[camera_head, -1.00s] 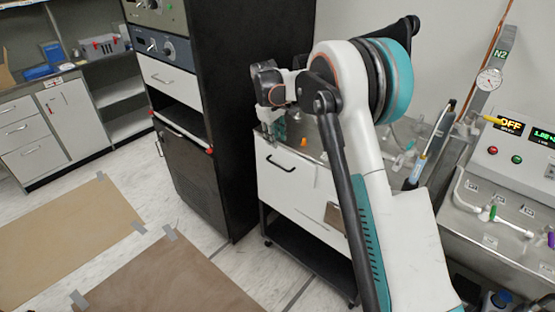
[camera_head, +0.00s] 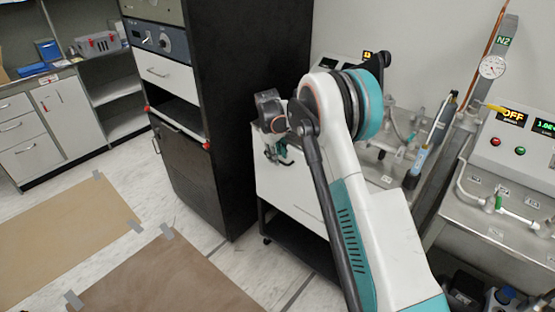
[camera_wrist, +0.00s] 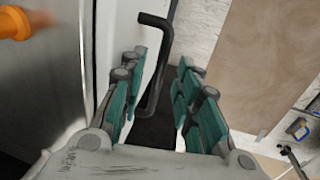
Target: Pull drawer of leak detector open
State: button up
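The leak detector is the white cabinet on a black cart (camera_head: 318,258) in the middle of the head view. Its white drawer front (camera_head: 285,195) faces left; the drawer looks shut. My gripper (camera_head: 280,152) is at the upper part of this front and mostly hides the handle there. In the wrist view the black bar handle (camera_wrist: 156,75) stands out from the white front (camera_wrist: 112,30). My gripper (camera_wrist: 163,75) is open, its teal fingers on either side of the handle. The handle lies nearer the left finger; I cannot tell whether they touch.
A tall black rack (camera_head: 245,110) stands close left of the cart. Brown floor mats (camera_head: 165,280) lie on the open floor at front left. A steel bench with a control box (camera_head: 515,150) is at right. An orange part (camera_wrist: 20,22) is on the detector's top.

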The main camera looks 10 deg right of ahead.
jog(key=shift+d+f, duration=0.1)
jog(key=shift+f, duration=0.3)
jog(key=shift+c, duration=0.2)
grip_shut()
jog(key=s+a, duration=1.1)
jog(key=a, duration=0.5)
jog(key=shift+s+a+p, duration=0.2)
jog(key=shift+s+p, duration=0.1)
jog(key=shift+s, duration=0.1)
jog(key=shift+o, duration=0.2)
grip_release()
